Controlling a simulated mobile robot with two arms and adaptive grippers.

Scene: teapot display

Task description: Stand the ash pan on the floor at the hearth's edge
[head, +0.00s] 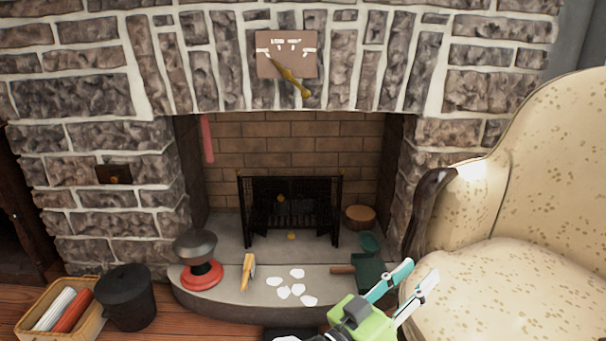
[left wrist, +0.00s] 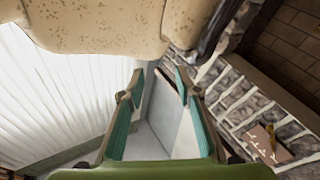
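What I take to be the ash pan (head: 367,277) is a dark green pan with a brown wooden handle (head: 342,270). It lies at the right end of the raised grey stone hearth (head: 232,288). My left gripper (head: 417,273) is in front of the pan's right side in the head view, pointing up and right towards the armchair. Its teal-padded fingers are apart. The left wrist view also shows this gripper (left wrist: 160,88) open with nothing between the fingers. The pan cannot be made out in that view. My right gripper is not in view.
A cream armchair (head: 530,255) stands close on the right. A black bucket (head: 126,298) and a wooden crate (head: 88,325) stand on the floor at left. The hearth holds a dark-topped red object (head: 200,278), a yellow object (head: 248,272), white pieces (head: 290,290) and a green dish (head: 370,243).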

